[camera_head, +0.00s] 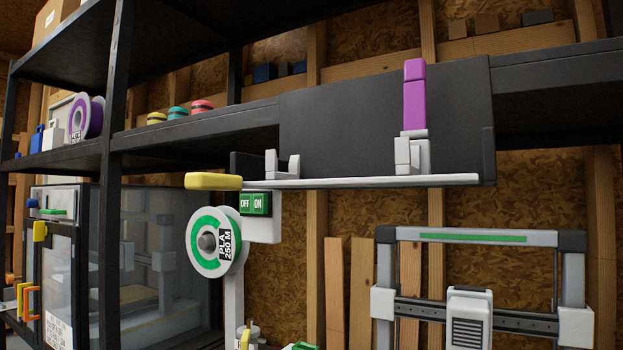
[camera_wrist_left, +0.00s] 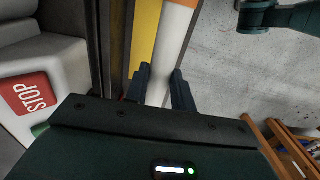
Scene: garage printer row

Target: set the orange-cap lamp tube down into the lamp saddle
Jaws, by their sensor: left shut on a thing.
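My left gripper (camera_wrist_left: 161,80) is shut on the lamp tube (camera_wrist_left: 172,40), a white tube with an orange part at the top edge of the left wrist view. The tube runs up between the two dark fingers; its far end is cut off. In the head view, a white ledge (camera_head: 380,182) on a dark panel carries an open U-shaped cradle (camera_head: 283,165) at left and a white bracket (camera_head: 411,155) with an upright purple piece (camera_head: 414,95) at right. This looks like the lamp saddle. Neither gripper nor the tube shows in the head view.
A dark shelf post (camera_head: 114,100) stands left, a printer frame (camera_head: 470,238) lower right. In the left wrist view, a red STOP button (camera_wrist_left: 30,95) and yellow strip (camera_wrist_left: 145,35) lie left of the tube.

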